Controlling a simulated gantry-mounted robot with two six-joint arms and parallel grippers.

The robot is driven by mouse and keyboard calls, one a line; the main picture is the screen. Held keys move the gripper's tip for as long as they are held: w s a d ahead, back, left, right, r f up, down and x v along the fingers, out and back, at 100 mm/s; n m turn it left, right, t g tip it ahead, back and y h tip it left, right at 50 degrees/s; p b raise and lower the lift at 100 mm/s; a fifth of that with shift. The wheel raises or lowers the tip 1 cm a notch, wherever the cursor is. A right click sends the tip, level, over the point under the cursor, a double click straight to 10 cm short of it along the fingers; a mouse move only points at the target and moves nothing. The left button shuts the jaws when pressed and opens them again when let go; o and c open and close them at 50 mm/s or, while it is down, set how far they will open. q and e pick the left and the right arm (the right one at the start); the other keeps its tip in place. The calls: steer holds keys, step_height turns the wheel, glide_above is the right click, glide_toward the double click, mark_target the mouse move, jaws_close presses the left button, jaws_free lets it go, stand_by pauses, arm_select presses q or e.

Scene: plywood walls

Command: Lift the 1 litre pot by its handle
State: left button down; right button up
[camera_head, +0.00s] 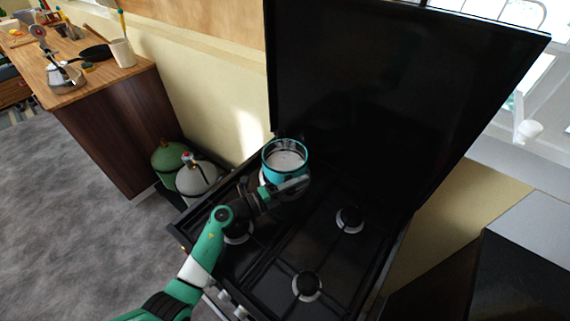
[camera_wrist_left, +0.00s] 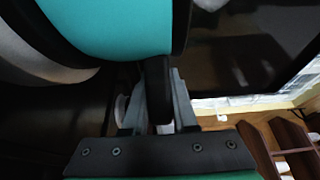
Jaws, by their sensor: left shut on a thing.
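The teal pot (camera_head: 270,172) with a pale inside is at the back left of the stove, over the rear left burner. I cannot tell whether it touches the stove. My left gripper (camera_head: 292,188) reaches in from the front left and is at the near side of the pot. In the left wrist view, the teal pot wall (camera_wrist_left: 110,28) fills the top, and its black handle (camera_wrist_left: 156,85) stands between the fingers of my left gripper (camera_wrist_left: 157,98), which is shut on it. My right gripper is not in view.
The black stove (camera_head: 328,243) has other burners free at the front and right. Its raised black lid (camera_head: 390,85) stands close behind the pot. Two gas bottles, green (camera_head: 168,160) and grey (camera_head: 197,177), stand left of the stove. A wooden counter (camera_head: 95,84) is farther left.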

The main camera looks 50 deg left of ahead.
arm_select(q)
steer(key=shift+r, duration=0.1)
stand_by(0.3)
steer(key=shift+r, duration=0.1)
steer(key=s+d+r+p, duration=0.3)
steer(key=s+r+p, duration=0.3)
steer(key=s+d+r+p, duration=0.3)
steer(key=s+r+p, duration=0.3)
steer(key=p, duration=0.1)
steer(key=shift+s+d+r, duration=0.15)
steer(key=shift+d+r, duration=0.15)
steer(key=shift+r, duration=0.1)
stand_by(0.4)
